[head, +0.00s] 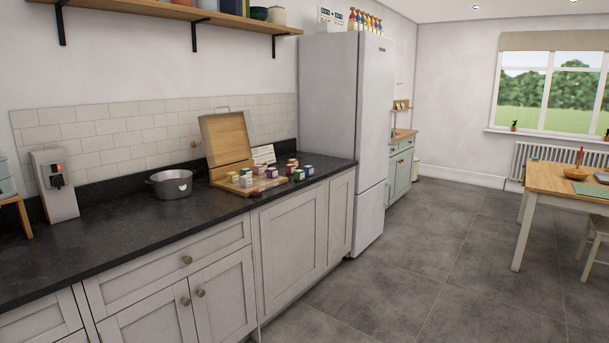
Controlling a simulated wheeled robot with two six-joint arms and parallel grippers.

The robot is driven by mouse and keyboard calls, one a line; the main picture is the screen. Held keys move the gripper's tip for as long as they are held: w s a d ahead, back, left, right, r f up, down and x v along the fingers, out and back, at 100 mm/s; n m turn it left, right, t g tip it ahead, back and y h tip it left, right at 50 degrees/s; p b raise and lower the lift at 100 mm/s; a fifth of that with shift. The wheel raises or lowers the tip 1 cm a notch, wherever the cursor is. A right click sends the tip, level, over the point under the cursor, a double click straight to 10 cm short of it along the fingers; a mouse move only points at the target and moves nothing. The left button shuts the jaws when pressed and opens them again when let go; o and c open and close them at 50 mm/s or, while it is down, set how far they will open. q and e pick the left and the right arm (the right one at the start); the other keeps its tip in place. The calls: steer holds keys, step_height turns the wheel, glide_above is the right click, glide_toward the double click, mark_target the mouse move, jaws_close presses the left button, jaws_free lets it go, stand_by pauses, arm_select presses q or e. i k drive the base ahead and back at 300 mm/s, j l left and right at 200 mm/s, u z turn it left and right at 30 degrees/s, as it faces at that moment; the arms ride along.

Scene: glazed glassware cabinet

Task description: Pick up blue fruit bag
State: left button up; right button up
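I cannot make out a blue fruit bag for certain. An open wooden box (224,138) with its lid raised stands on the dark counter, toward the right end. Several small coloured packets or jars sit in and beside it, among them a whitish one with a dark blue or purple side (308,171) at the right. They are too small to read. Neither of my grippers is in view.
A grey pot (171,184) stands left of the box on the dark counter (110,226). A white dispenser (55,186) is further left. A tall fridge (330,120) bounds the counter's right end. Open tiled floor (430,260) lies between it and a wooden table (560,180).

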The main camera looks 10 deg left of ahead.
mark_target(308, 170)
steer(key=i+l+z, duration=0.25)
steer(key=i, duration=0.8)
steer(key=i+z, duration=0.25)
steer(key=i, duration=0.8)
